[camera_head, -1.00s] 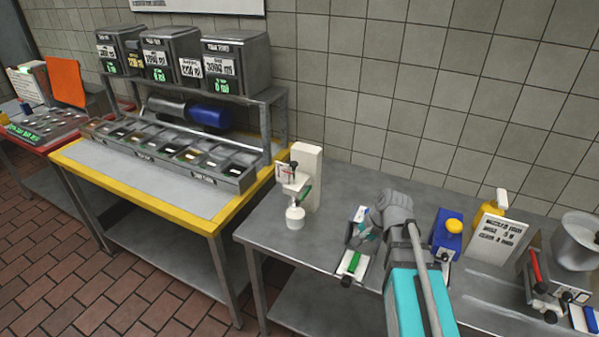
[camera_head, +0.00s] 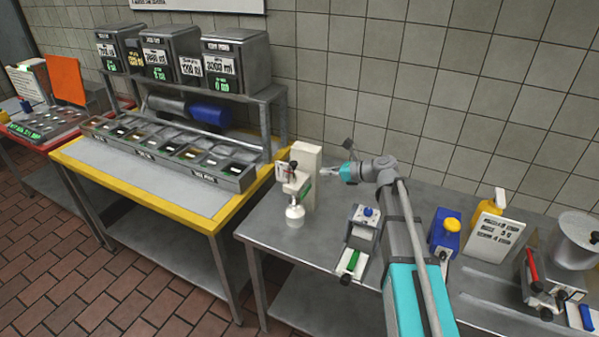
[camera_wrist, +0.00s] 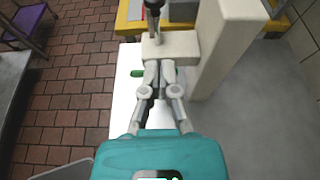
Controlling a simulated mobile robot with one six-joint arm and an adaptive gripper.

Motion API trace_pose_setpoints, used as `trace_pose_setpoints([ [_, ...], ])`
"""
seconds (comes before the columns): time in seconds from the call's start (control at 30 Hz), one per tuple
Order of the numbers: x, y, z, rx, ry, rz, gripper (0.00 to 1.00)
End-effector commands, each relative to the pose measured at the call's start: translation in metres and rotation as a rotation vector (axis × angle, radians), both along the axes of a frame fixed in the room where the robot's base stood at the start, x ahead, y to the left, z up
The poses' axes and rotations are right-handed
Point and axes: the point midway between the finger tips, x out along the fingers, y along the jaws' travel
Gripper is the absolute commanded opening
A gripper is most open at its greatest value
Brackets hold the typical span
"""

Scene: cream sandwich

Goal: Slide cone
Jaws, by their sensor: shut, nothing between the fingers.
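A white upright machine (camera_head: 305,172) with a boxy head stands at the left end of the grey table. Under its head is a small white rounded piece (camera_head: 295,213), which may be the cone; I cannot tell. In the wrist view the machine's white arm block (camera_wrist: 172,46) lies just beyond my fingers. A green bar (camera_wrist: 138,73) shows partly behind them. My gripper (camera_wrist: 158,68) is shut and empty, pointing at the block; whether it touches is unclear. In the head view my gripper (camera_head: 326,171) is just right of the machine's column.
A small device with a blue knob and green handle (camera_head: 358,238) stands right of the machine. A blue and yellow dispenser (camera_head: 446,232), a sign (camera_head: 495,235) and a steel pot (camera_head: 575,240) are farther right. A yellow-edged table (camera_head: 150,180) with ingredient bins is to the left.

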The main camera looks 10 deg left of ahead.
Motion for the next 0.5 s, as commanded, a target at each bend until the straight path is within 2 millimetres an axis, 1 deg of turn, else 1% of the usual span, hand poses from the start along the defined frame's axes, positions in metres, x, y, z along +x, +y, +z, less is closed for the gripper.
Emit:
trace_pose_setpoints([
  [0.37,0.0004,0.0007,-0.0003,0.002,0.002,-0.001,0.0],
  [0.5,0.002,0.0047,-0.0024,0.001,0.002,-0.001,0.0],
])
